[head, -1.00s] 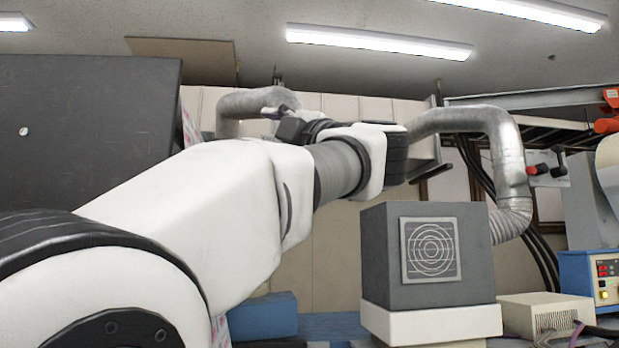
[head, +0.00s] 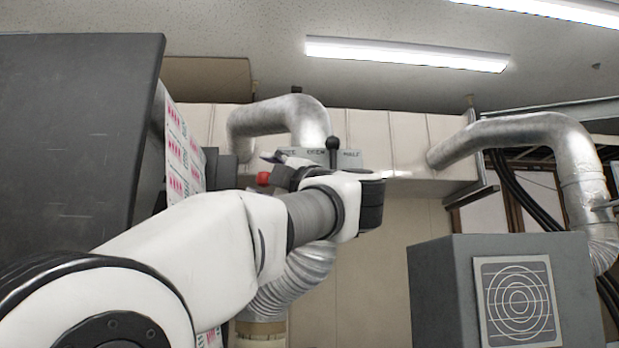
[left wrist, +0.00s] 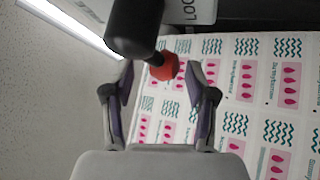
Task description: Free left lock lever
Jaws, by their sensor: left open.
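The left lock lever shows in the left wrist view as a red knob (left wrist: 164,67) on a black stem and thick black body. The knob lies between the tips of my left gripper (left wrist: 160,82), whose fingers are spread on either side; I cannot tell whether either touches it. A pale plate behind carries lettering, partly cut off, that seems to read "LOCK" and "FREE". In the head view the red knob (head: 263,179) is right beside my left gripper (head: 272,165), partly behind the arm. My right gripper is not in view.
A large dark panel (head: 80,140) stands at the left, with a printed web (head: 183,155) beside it. Another lever with a black ball (head: 333,144) stands by a lettered plate (head: 352,159). Silver ducts (head: 285,112) run behind. A grey box (head: 510,290) stands at the lower right.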

